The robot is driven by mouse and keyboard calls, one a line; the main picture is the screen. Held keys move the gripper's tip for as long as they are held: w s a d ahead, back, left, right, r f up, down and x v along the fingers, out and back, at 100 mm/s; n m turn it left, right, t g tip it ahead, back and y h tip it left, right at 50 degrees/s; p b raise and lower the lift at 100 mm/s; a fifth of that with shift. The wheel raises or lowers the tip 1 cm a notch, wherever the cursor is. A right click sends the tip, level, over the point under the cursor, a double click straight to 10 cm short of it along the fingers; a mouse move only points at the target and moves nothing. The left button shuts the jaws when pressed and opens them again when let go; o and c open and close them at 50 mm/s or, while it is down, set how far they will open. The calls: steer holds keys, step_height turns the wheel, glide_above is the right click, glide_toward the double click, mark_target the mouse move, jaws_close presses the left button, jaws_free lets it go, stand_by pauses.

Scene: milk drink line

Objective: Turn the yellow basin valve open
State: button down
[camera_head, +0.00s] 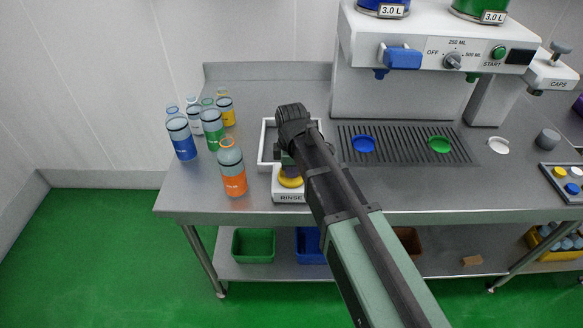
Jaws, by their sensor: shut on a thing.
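The yellow basin valve (290,182) is a round yellow knob on the front of the white rinse basin (267,150), above the label RINSE. My gripper (284,163) is over the valve, pointing down, and is shut on it. My arm and wrist hide the fingertips, most of the valve's top and much of the basin's inside. I cannot tell from this view how far the valve is turned.
Several bottles stand left of the basin, the nearest an orange one (233,172). A filling machine (420,60) with a blue lever (402,57) stands behind right. A drain grate (405,145) holds blue (364,144) and green (440,144) discs. The steel table's front left is clear.

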steer(key=shift+s, duration=0.1)
steer(key=c, duration=1.1)
jaws_free()
steer(key=shift+c, duration=0.2)
steer(key=shift+r, duration=0.1)
step_height(320, 180, up, 11)
steer(key=p, duration=1.1)
steer(key=shift+f, duration=0.25)
